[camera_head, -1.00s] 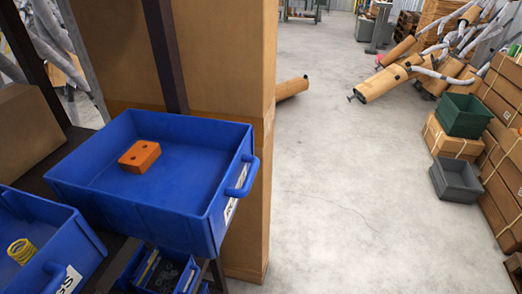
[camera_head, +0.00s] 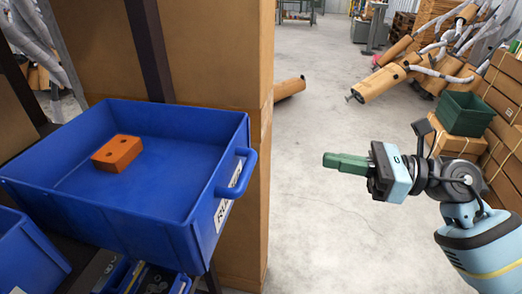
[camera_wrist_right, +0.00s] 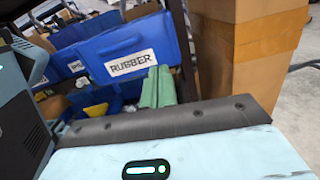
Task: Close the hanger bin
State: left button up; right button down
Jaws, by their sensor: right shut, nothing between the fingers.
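The blue hanger bin (camera_head: 150,215) is pulled out from its rack in the head view, with an orange rubber block (camera_head: 117,153) lying inside. Its front has a blue handle (camera_head: 237,175) and a label partly readable there. In the right wrist view the bin (camera_wrist_right: 95,62) shows its front with the label "RUBBER" (camera_wrist_right: 130,63). My right gripper (camera_head: 326,160) has green fingers, shut and empty, pointing left toward the handle with a clear gap between. Its green fingers (camera_wrist_right: 157,88) also show in the right wrist view, below the label. My left gripper is not in view.
Another blue bin (camera_head: 25,262) is at the lower left, and small bins with parts sit below. A tall cardboard box (camera_head: 215,50) stands behind the bin. Open floor (camera_head: 330,230) lies to the right, with a green crate (camera_head: 463,113) on boxes beyond.

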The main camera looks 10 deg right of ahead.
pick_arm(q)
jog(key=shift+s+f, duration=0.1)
pick_arm(e)
jog(key=shift+w+d+r+n, duration=0.15)
jog(key=shift+r+n, duration=0.1)
jog(key=shift+n, duration=0.15)
jog(key=p, duration=0.3)
send_near(245, 146)
jog(key=x, duration=0.5)
jog(key=shift+a+r, duration=0.3)
jog(key=shift+r, duration=0.05)
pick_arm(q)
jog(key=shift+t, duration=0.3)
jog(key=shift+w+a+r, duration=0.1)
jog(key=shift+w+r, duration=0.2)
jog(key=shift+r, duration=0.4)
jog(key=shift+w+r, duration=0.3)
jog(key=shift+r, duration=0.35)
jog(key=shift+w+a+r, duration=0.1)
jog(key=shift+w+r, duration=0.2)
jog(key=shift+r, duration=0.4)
pick_arm(e)
jog(key=shift+w+a+f, duration=0.2)
jog(key=shift+a, duration=0.4)
jog(key=shift+a, duration=0.15)
